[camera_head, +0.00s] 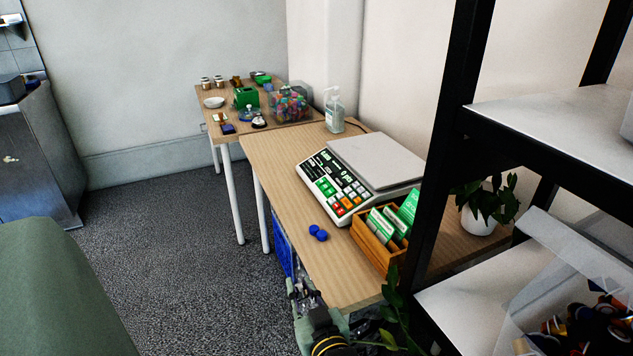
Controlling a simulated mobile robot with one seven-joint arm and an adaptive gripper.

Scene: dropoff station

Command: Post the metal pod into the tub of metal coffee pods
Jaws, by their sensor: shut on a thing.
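My gripper (303,290) is low in the picture, beside the left edge of the near table. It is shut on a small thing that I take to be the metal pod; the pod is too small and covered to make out. A clear tub (523,318) on the shelf at the lower right holds several dark, gold, red and orange pods. It is partly cut off by the picture's edge. My gripper is well to the left of this tub, apart from it.
A plant (482,205) stands behind the shelf post. The far table (205,98) holds a clear tub of colourful things (288,103).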

